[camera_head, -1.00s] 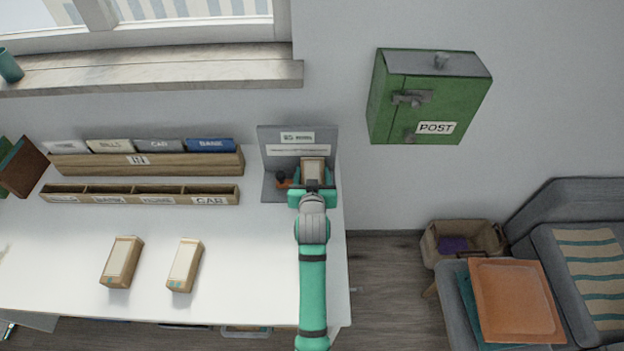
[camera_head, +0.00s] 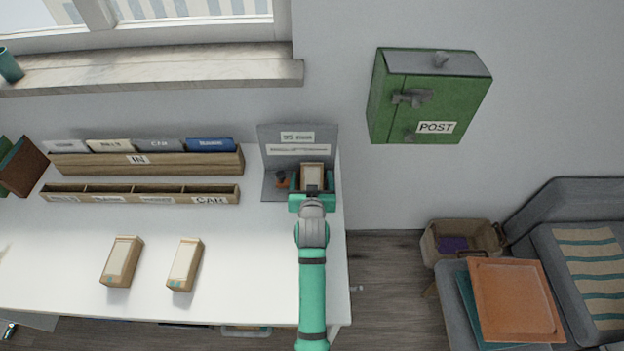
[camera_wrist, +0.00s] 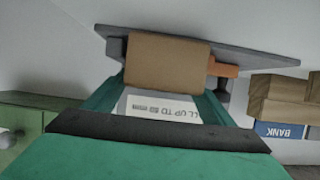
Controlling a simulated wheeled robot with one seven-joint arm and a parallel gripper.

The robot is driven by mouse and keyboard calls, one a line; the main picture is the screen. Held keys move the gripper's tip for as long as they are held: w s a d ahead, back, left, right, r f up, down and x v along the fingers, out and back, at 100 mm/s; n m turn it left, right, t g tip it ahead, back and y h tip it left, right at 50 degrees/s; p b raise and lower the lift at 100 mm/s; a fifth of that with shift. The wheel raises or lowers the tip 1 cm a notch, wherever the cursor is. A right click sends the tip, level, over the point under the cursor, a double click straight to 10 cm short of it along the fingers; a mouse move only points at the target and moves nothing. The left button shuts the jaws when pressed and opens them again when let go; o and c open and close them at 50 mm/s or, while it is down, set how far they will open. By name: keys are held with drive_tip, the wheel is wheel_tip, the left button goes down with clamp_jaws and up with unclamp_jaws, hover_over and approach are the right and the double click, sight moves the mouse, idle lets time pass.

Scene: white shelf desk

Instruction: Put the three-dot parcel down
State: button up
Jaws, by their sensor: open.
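A brown parcel (camera_head: 313,176) with a pale top stands on the grey stand (camera_head: 270,188) at the right end of the desk. Its dots cannot be made out. My gripper (camera_head: 312,199) is open at the near side of this parcel. In the wrist view the parcel's plain brown end (camera_wrist: 168,62) shows just beyond my gripper (camera_wrist: 160,98), with a teal finger toward each side. A white printed label shows between the fingers. Two similar parcels, one at the left (camera_head: 122,262) and one at the right (camera_head: 184,265), lie on the front of the desk.
A small dark and orange item (camera_head: 281,180) is on the stand left of the parcel. The IN rack (camera_head: 146,163) and a low labelled sorter (camera_head: 138,195) stand further left. A green POST box (camera_head: 428,97) hangs on the wall. The desk's middle is clear.

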drive_tip(key=v, duration=1.2)
drive_tip(key=s+f, duration=0.1)
drive_tip(key=s, duration=0.1)
drive_tip(key=s+f, duration=0.2)
drive_tip(key=s, duration=0.1)
drive_tip(key=s+f, duration=0.1)
drive_tip(key=s, duration=0.1)
drive_tip(key=shift+s+a+f, duration=0.2)
drive_tip(key=shift+s+f, duration=0.05)
drive_tip(key=shift+s, duration=0.05)
drive_tip(key=shift+t, duration=0.3)
drive_tip(key=s, duration=0.3)
drive_tip(key=s+f, duration=0.1)
drive_tip(key=s, duration=0.3)
drive_tip(key=s+f, duration=0.1)
drive_tip(key=s, duration=0.2)
drive_tip(key=shift+s+f, duration=0.1)
drive_tip(key=shift+s, duration=0.15)
drive_tip(key=shift+t, duration=0.3)
drive_tip(key=v, duration=0.3)
drive_tip(key=f+v, duration=0.1)
drive_tip(key=v, duration=0.6)
drive_tip(key=shift+s+f, duration=0.3)
drive_tip(key=shift+s, duration=0.1)
drive_tip(key=r+v, duration=0.1)
drive_tip(key=v, duration=0.8)
drive_tip(key=shift+d+r+t, duration=0.2)
drive_tip(key=shift+r+t, duration=0.1)
drive_tip(key=shift+r, duration=0.05)
drive_tip(key=shift+w, duration=0.15)
